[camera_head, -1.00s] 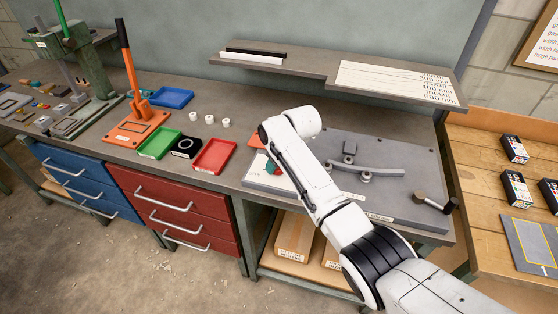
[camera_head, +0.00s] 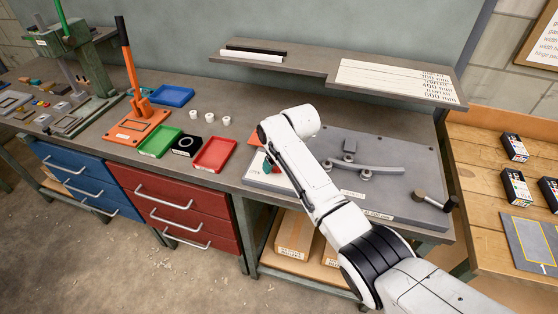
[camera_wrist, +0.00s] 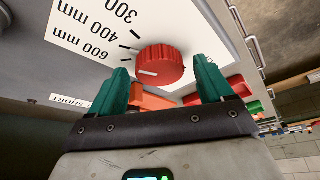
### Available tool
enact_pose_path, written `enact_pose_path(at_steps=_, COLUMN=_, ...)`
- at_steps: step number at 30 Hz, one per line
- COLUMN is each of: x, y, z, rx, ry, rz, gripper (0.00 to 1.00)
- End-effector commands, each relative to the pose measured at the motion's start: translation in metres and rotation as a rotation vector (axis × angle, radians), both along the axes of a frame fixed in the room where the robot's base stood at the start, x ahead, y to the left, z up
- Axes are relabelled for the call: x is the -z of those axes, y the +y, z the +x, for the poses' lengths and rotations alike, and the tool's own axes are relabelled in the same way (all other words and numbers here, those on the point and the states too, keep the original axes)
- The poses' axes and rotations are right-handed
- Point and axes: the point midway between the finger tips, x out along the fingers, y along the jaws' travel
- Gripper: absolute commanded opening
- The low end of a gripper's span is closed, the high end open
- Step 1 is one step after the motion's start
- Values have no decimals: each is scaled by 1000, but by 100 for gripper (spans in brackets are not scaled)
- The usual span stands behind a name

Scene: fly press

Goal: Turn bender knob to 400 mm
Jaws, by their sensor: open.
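The red bender knob (camera_wrist: 160,65) shows in the wrist view on a white dial plate (camera_wrist: 88,22) printed 300, 400 mm and 600 mm, with black tick marks beside it. A short white line marks the knob's lower left face; which tick it matches I cannot tell. My gripper (camera_wrist: 160,72) has its two teal fingers spread on either side of the knob, open, with the fingertips near its rim. Contact is not clear. In the head view my arm hides the knob and most of the gripper; the grey bender plate (camera_head: 390,150) lies on the bench beside it.
A curved bar (camera_head: 380,168) and a black-handled lever (camera_head: 430,200) are on the bender plate. A red tray (camera_head: 214,155), a green tray (camera_head: 160,141) and an orange press (camera_head: 138,125) stand to the left. A shelf (camera_head: 300,66) overhangs the back.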

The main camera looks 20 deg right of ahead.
Motion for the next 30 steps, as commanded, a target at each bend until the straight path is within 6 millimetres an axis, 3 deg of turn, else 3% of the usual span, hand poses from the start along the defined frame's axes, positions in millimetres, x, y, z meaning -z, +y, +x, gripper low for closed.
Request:
enact_pose_path(at_steps=8, x=-7, y=-1, z=-2, rx=0, ry=-2, rz=2, gripper=80)
enact_pose_path(at_steps=24, x=-85, y=-11, z=-33, rx=0, ry=-3, rz=1, gripper=80)
enact_pose_path(at_steps=30, x=-98, y=-13, z=-38, rx=0, ry=-1, rz=0, gripper=80)
